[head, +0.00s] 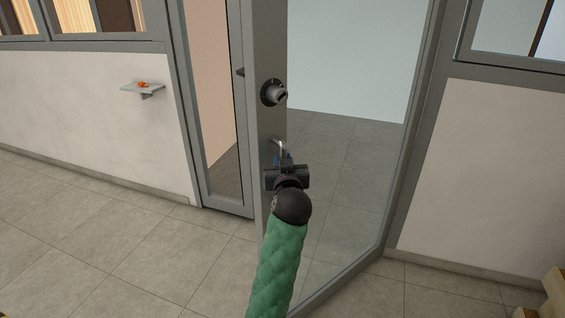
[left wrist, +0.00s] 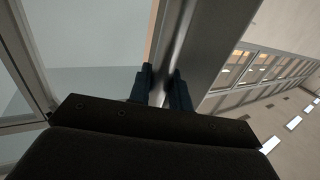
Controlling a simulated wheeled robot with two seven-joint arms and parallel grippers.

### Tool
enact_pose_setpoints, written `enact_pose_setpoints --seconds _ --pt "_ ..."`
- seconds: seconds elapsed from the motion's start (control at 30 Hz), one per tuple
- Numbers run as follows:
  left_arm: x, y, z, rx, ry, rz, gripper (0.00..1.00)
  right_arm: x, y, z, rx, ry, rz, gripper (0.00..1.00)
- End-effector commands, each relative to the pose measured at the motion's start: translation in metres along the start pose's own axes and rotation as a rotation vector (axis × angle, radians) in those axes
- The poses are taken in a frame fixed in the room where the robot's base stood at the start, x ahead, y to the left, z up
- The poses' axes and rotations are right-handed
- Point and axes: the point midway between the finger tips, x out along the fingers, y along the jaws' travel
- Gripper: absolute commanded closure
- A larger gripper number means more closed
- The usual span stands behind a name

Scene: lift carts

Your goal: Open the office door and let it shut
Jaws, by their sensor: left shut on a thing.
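The office door is a glass leaf in a grey frame, with its near stile (head: 268,50) upright in the middle of the head view. It stands ajar, swung towards me, with its far side at the right. A round black lock (head: 274,93) with a metal knob sits on the stile. Below it is a silver lever handle (head: 278,142). My left gripper (head: 283,160) is shut on the handle, which its jaws partly hide. In the left wrist view the two dark fingers (left wrist: 160,88) stand either side of the metal. My right gripper is not in view.
A small wall shelf (head: 143,89) with orange items is at left. A narrow glass panel (head: 208,90) stands left of the door, and a pale wall (head: 490,180) is at right. The tiled floor (head: 130,250) at left is clear. A wooden object (head: 556,290) shows at lower right.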

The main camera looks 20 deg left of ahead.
Motion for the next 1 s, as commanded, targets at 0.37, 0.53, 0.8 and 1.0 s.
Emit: enact_pose_setpoints --seconds 0.37,0.53,0.8,1.0 --pt "0.000 0.001 -0.003 -0.002 0.004 0.003 1.00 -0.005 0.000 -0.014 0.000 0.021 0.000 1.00" --pt "0.000 0.001 -0.002 -0.002 0.003 0.002 0.61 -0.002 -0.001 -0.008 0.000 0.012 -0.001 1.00" --pt "0.000 0.001 -0.001 -0.002 0.002 0.001 0.61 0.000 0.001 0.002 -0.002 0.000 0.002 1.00" --pt "0.002 0.001 -0.001 -0.002 0.001 0.003 0.61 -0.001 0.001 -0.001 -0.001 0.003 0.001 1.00"
